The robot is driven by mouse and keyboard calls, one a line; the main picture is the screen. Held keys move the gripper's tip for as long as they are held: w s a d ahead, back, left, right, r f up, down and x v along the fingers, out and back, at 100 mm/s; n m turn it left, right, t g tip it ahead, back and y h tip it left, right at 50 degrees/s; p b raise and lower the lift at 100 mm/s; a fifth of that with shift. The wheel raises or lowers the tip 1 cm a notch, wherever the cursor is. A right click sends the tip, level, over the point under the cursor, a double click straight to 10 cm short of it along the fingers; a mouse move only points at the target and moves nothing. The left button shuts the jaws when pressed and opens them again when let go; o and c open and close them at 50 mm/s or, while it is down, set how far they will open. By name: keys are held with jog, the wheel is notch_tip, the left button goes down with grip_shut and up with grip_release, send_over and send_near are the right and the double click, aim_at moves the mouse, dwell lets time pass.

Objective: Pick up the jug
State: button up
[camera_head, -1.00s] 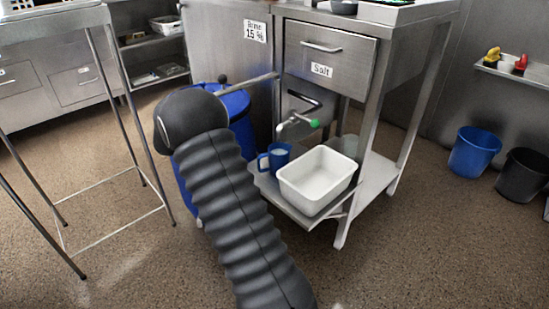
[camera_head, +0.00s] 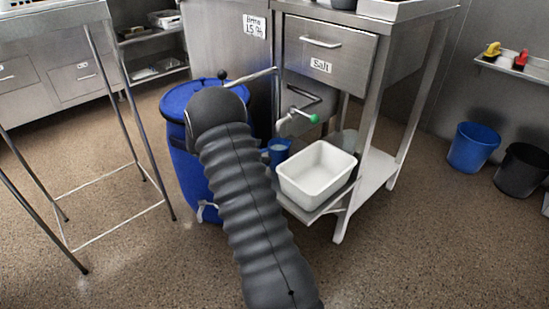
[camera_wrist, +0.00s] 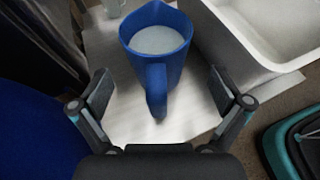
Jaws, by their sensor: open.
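The blue jug (camera_wrist: 172,65) stands upright on a light shelf in the wrist view, with something whitish filling its inside. Its handle (camera_wrist: 156,90) points toward my gripper (camera_wrist: 160,100). My gripper is open, with one finger to each side of the handle and a gap on both sides. I cannot tell how the finger height compares with the handle. In the head view the jug (camera_head: 277,150) is partly hidden behind my arm, left of the white tub. My fingers are hidden there.
A white tub (camera_head: 317,188) stands just right of the jug on the low shelf (camera_head: 309,214). A green-tipped tap or lever (camera_head: 300,117) is above. A blue barrel (camera_head: 192,178) stands close to the left of my arm. The steel cabinet (camera_head: 328,55) rises behind.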

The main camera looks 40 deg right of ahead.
aim_at(273, 142)
jog(key=x, duration=0.4)
jog(key=shift+d, duration=0.45)
jog(key=c, duration=1.6)
jog(key=shift+w+r, duration=0.1)
jog(key=shift+r, duration=0.05)
jog(key=shift+r, duration=0.3)
jog(key=r, duration=0.3)
jog(key=shift+a, duration=0.2)
jog(key=w+a, duration=0.1)
jog(key=a, duration=0.4)
jog(key=w+a, duration=0.2)
jog(key=a, duration=0.4)
jog(key=w+a, duration=0.2)
jog(key=a, duration=0.3)
jog(key=shift+w+a+f+b, duration=0.2)
jog(key=shift+a+b, duration=0.1)
jog(key=shift+a, duration=0.1)
